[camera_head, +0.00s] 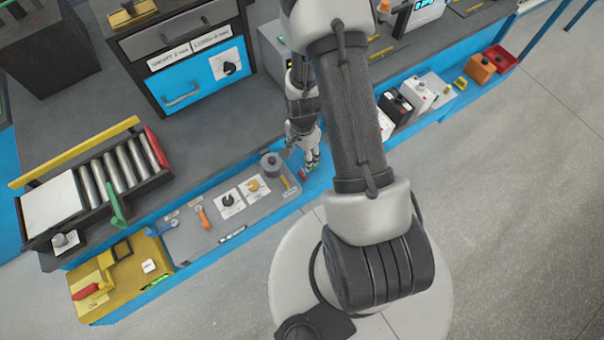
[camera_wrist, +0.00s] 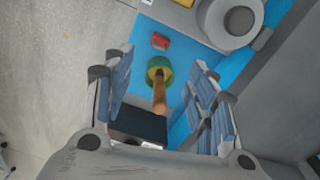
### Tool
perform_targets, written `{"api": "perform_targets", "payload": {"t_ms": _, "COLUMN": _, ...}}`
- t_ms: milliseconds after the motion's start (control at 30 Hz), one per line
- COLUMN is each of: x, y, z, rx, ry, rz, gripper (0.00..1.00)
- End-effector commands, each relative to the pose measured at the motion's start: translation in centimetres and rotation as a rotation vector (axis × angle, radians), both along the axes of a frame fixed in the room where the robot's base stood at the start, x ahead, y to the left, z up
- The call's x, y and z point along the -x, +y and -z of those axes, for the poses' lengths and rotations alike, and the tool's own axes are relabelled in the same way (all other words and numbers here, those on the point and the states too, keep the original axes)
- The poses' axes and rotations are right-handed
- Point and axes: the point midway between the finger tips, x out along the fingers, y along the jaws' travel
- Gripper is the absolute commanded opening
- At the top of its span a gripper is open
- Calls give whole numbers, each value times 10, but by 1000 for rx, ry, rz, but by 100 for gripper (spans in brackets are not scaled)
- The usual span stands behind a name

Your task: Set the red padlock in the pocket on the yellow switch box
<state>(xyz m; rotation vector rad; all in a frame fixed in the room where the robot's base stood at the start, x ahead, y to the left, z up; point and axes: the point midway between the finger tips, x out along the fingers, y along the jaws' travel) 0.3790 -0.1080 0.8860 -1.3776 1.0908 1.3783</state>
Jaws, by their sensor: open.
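A small red block-like thing, probably the red padlock (camera_wrist: 160,41), lies on the blue bench edge in the wrist view. It also shows as a small red spot (camera_head: 303,174) beside my gripper in the head view. The yellow switch box (camera_head: 145,283) is at the lower left, with a red handle and a dark square frame, possibly the pocket (camera_head: 122,250).
A green-ringed thing with a brown handle (camera_wrist: 159,72) shows between my fingers; I cannot tell whether they touch it. A grey round knob (camera_wrist: 238,20) is close by. The grey panel (camera_head: 190,245) with switches lies between my gripper and the yellow box. Several small boxes stand to the right.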

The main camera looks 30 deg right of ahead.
Motion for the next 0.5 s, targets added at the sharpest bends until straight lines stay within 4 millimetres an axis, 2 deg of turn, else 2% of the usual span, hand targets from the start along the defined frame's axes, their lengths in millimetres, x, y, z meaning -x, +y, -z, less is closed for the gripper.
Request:
{"api": "perform_targets", "payload": {"t_ms": 33, "x": 1, "y": 0, "z": 15, "rx": -1, "ry": 3, "rz": 0, "gripper": 52}}
{"api": "perform_targets", "payload": {"t_ms": 200, "x": 1, "y": 0, "z": 46, "rx": -1, "ry": 2, "rz": -1, "gripper": 52}}
{"api": "perform_targets", "payload": {"t_ms": 500, "x": 0, "y": 0, "z": 68, "rx": 0, "ry": 1, "rz": -2, "gripper": 52}}
